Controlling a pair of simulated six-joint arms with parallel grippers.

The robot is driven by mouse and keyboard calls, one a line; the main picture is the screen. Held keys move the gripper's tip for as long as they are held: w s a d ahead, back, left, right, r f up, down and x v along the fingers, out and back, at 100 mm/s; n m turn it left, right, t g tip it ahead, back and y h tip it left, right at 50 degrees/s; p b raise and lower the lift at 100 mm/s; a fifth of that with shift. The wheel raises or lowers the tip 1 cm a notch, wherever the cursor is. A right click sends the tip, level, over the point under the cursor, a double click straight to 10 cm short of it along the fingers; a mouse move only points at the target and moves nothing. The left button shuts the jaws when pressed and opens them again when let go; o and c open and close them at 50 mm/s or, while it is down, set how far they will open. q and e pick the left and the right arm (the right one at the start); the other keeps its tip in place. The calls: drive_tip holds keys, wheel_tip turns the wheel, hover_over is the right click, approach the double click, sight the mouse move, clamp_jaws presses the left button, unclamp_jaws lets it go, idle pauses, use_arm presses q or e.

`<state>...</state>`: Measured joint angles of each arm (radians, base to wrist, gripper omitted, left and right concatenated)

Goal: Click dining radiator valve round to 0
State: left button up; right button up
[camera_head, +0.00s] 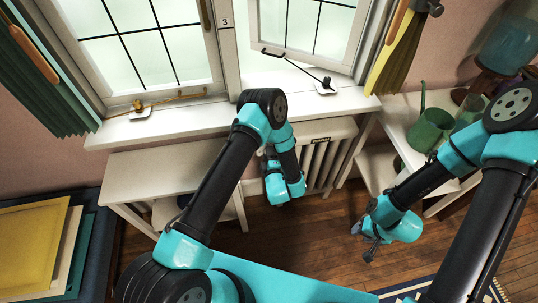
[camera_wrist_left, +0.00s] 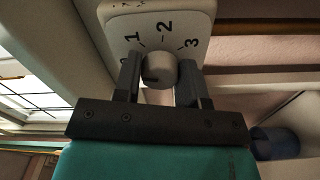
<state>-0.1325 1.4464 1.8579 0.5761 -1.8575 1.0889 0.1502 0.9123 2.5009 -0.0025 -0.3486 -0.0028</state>
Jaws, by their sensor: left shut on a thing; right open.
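The radiator valve's round grey knob (camera_wrist_left: 159,67) stands out from a white dial plate (camera_wrist_left: 185,15). The figures 1, 2 and 3 show around it, and part of another figure by the left finger. A dark mark shows low on the knob's left face; which figure it points to I cannot tell. My left gripper (camera_wrist_left: 158,78) is shut on the knob, one finger on each side. In the head view the left gripper (camera_head: 267,154) is beside the white radiator (camera_head: 324,155), and my arm hides the valve. My right gripper (camera_head: 366,241) is open and empty over the floor.
A windowsill (camera_head: 200,116) runs above the radiator, with a window panel swung open. A white side table (camera_head: 160,173) stands left. White shelves (camera_head: 398,112) with a green watering can (camera_head: 430,130) stand right. The wooden floor (camera_head: 310,235) is clear between my arms.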

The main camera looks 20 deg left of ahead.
use_arm(q)
drive_tip(key=shift+n, duration=1.4)
drive_tip(key=o, duration=0.9)
